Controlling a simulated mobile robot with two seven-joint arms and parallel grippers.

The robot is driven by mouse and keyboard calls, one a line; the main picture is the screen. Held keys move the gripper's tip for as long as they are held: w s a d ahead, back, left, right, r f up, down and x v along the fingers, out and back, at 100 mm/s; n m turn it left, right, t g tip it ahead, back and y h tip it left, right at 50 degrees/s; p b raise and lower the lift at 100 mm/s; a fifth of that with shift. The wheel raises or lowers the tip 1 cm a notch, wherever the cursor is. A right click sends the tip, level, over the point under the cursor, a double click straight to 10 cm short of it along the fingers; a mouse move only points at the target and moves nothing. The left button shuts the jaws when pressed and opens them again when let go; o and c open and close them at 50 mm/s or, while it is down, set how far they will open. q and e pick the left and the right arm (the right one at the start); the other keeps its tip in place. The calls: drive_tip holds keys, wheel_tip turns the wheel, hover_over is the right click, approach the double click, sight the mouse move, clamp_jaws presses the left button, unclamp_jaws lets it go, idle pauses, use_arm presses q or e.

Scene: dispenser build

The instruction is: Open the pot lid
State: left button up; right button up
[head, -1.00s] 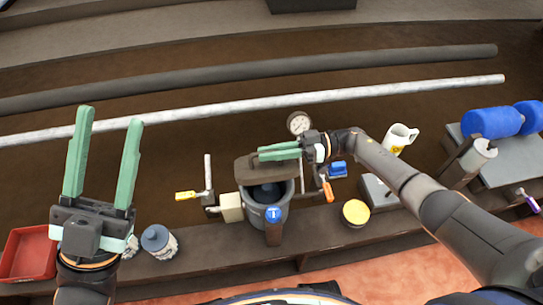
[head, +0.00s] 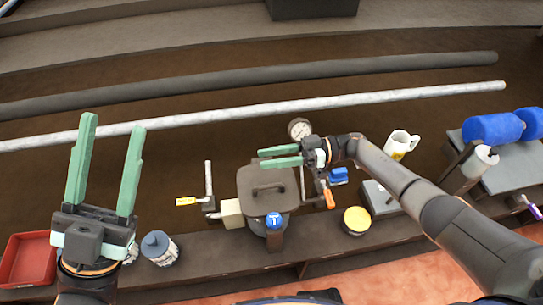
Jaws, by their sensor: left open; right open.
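The pot (head: 277,222) stands on the bench at the centre of the head view. Its dark brown lid (head: 268,197) lies over the top and covers the opening, with a raised handle across it. My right gripper (head: 262,157) is open and empty just beyond the lid's far edge, its green fingers pointing left. I cannot tell whether a finger touches the lid. My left gripper (head: 112,122) is open and empty, well to the left of the pot, fingers pointing away from me.
A bottle with a blue cap (head: 274,220) stands in front of the pot. A gauge (head: 299,128), a blue block (head: 338,175), an orange-handled valve (head: 328,197) and a yellow-lidded jar (head: 356,220) are to its right.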

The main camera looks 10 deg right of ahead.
drive_tip(key=d+b, duration=0.1)
drive_tip(key=d, duration=1.1)
drive_tip(key=shift+d, duration=0.25)
